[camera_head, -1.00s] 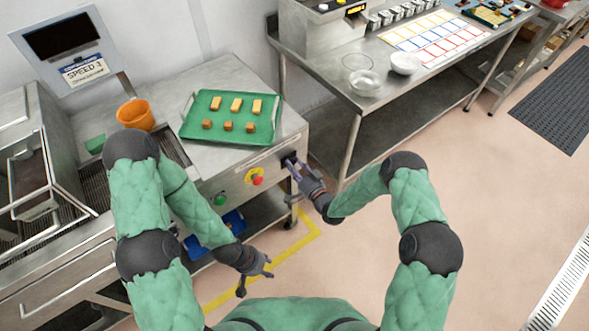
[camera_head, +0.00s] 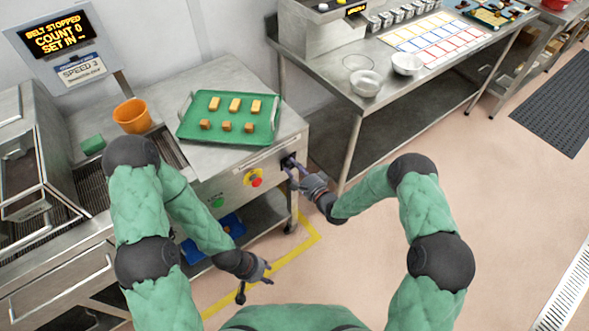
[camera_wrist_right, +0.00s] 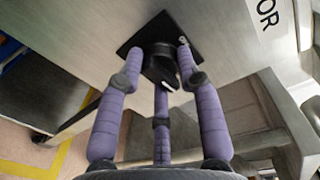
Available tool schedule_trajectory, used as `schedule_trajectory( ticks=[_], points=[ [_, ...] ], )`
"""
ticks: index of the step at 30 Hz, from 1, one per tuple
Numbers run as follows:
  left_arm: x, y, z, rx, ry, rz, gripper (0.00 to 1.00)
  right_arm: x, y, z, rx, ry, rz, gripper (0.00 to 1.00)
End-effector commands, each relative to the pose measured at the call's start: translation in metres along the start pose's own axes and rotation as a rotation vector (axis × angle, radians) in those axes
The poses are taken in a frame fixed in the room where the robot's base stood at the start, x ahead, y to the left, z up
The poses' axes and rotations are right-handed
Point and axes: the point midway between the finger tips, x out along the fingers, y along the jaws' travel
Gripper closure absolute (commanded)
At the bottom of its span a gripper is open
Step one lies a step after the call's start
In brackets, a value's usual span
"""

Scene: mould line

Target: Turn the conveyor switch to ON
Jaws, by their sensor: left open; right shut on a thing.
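The conveyor switch (camera_wrist_right: 160,64) is a black rotary knob on a black square plate on the steel front panel; its plate also shows in the head view (camera_head: 287,160). My right gripper (camera_head: 292,170) is at the panel's right end, its purple fingers closed around the knob in the right wrist view (camera_wrist_right: 162,75). Part of the knob is hidden by the fingers. A small white mark shows on its lower side. The display screen (camera_head: 58,36) is lit and reads "BELT STOPPED", "COUNT 0" and "SET IN". My left gripper (camera_head: 258,283) is open and empty, low over the floor.
A red emergency button on yellow (camera_head: 254,179) and a green button (camera_head: 217,202) sit left of the switch. A green tray (camera_head: 228,142) with several small blocks and an orange bucket (camera_head: 132,115) stand above. A steel table (camera_head: 350,90) stands right.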

Motion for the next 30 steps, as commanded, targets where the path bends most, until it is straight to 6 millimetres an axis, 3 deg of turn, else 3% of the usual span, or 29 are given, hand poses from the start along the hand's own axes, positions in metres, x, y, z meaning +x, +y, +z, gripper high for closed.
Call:
schedule_trajectory(
  ticks=[21,22,24,30],
  points=[
    [0.0017,-0.0006,-0.0001,0.000,0.000,0.000,0.57,0.0006,-0.0019,-0.0039,0.069,0.003,-0.003,0.97],
    [0.0017,-0.0006,-0.0001,0.000,0.000,0.000,0.57,0.0006,-0.0020,-0.0039,0.069,0.003,-0.003,0.56],
    [0.0017,-0.0006,-0.0001,0.000,0.000,0.000,0.57,0.0006,-0.0017,-0.0035,0.069,0.002,-0.003,0.41],
    [0.0017,-0.0006,-0.0001,0.000,0.000,0.000,0.57,0.0002,-0.0008,-0.0020,0.069,0.000,-0.001,0.41]
  ],
)
